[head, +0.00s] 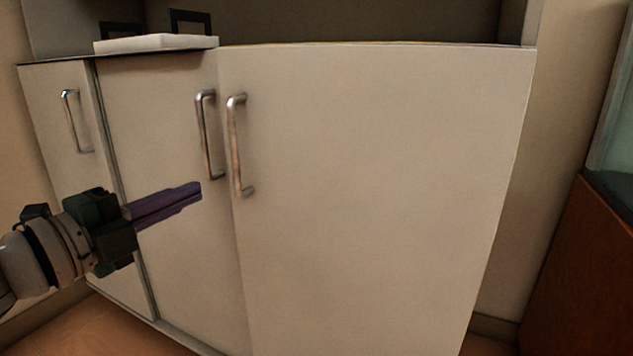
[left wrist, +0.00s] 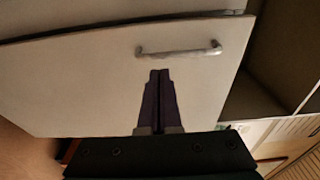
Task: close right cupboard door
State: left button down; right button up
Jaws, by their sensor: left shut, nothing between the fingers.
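The right cupboard door (head: 380,200) is a broad cream panel with a metal handle (head: 238,145) near its left edge. Its left edge lies next to the middle door (head: 170,240); I cannot tell if it is fully flush. My left gripper (head: 200,190) is shut and empty, its purple fingers pointing right across the middle door, left of the right door's handle. In the left wrist view, the closed fingers (left wrist: 160,75) point at a door panel (left wrist: 80,80), just beside its handle (left wrist: 180,52); a dark seam runs along the panel's top. My right gripper is out of view.
A left door (head: 55,110) with its own handle stands at the far left. A white slab (head: 155,43) lies on the cupboard top. A brown and glass cabinet (head: 585,260) stands at the right. Wooden floor shows at the lower left.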

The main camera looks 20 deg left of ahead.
aim_at(234, 175)
pick_arm(q)
jog(key=w, duration=0.1)
jog(key=w+b, duration=0.1)
jog(key=w, duration=0.1)
jog(key=w+d, duration=0.1)
jog(key=w, duration=0.1)
jog(key=shift+w, duration=0.6)
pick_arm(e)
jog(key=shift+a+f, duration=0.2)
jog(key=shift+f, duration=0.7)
pick_arm(q)
jog(key=shift+a, duration=0.1)
